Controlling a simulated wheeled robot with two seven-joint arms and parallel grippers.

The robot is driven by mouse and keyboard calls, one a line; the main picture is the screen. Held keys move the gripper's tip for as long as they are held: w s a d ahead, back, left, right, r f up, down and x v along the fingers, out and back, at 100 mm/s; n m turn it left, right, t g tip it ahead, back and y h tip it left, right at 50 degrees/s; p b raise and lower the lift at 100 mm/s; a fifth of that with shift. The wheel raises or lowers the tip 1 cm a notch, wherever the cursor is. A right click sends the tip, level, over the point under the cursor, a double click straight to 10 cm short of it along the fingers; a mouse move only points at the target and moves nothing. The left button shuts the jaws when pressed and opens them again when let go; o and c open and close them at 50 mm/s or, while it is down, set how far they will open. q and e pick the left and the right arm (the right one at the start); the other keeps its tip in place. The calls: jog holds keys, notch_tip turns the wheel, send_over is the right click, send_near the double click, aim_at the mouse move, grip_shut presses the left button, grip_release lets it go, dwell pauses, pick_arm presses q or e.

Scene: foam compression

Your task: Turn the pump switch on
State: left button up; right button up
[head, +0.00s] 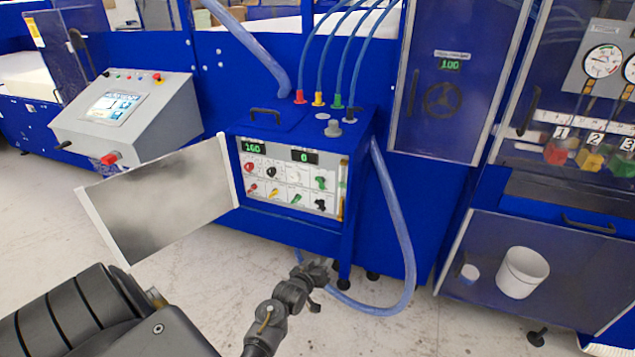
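The control panel (285,205) is on the front of a blue cabinet at the centre of the head view. It carries several coloured knobs and switches in red, black, yellow and green. Their labels are too small to read, so I cannot tell which one is the pump switch. Two displays above them read 160 (253,147) and 0 (304,157). The panel's cover door (160,195) stands swung open to the left. My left gripper (318,280) is in front of and below the panel, apart from it. Whether its fingers are parted is unclear. My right gripper is out of view.
Blue hoses rise from the cabinet top, and another hose (400,230) loops down its right side to the floor. A grey console (125,110) stands at left. A clear-fronted case with gauges (603,61) stands at right. The floor before the panel is open.

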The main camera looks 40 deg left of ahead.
aim_at(319, 185)
pick_arm(q)
jog(key=w+a+r+n+t+y+p, duration=0.15)
jog(key=a+r, duration=0.25)
jog(key=r, duration=0.5)
jog(key=a+r+n+t+y+b, duration=0.1)
jog(key=a+r+t+y, duration=0.15)
jog(key=r, duration=0.75)
jog(key=shift+g+h, duration=0.5)
jog(key=p+x, duration=0.1)
jog(key=x, duration=0.2)
jog(key=p+x, duration=0.1)
jog(key=x, duration=0.3)
jog(key=a+x, duration=0.1)
jog(key=x, duration=0.3)
jog(key=shift+s+d+f+p, duration=0.15)
jog(key=shift+f+p, duration=0.1)
jog(key=shift+p, duration=0.15)
jog(key=shift+c, duration=0.3)
grip_shut()
